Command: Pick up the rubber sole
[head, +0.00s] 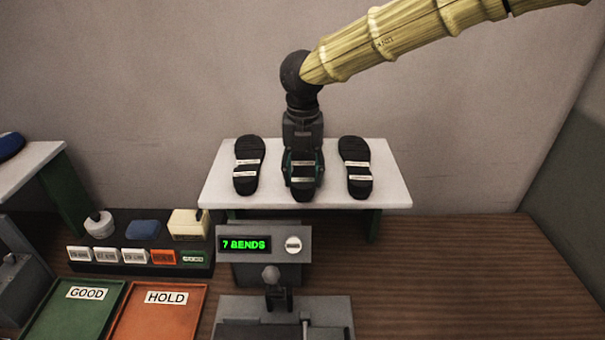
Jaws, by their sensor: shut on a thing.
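The left sole (246,178) and the right sole (356,178) lie to either side, apart from my gripper. My gripper (303,170) comes down from above onto the middle sole (304,193) and is shut on it, with a finger at each side. The gripper hides the upper part of this sole. I cannot tell whether the sole touches the shelf or is slightly above it.
A machine with a green "7 BENDS" display (246,244) and a lever (271,275) stands in front of the shelf. A green GOOD tray (72,312) and an orange HOLD tray (160,312) are at front left, below a labelled rack (140,257). The table's right side is clear.

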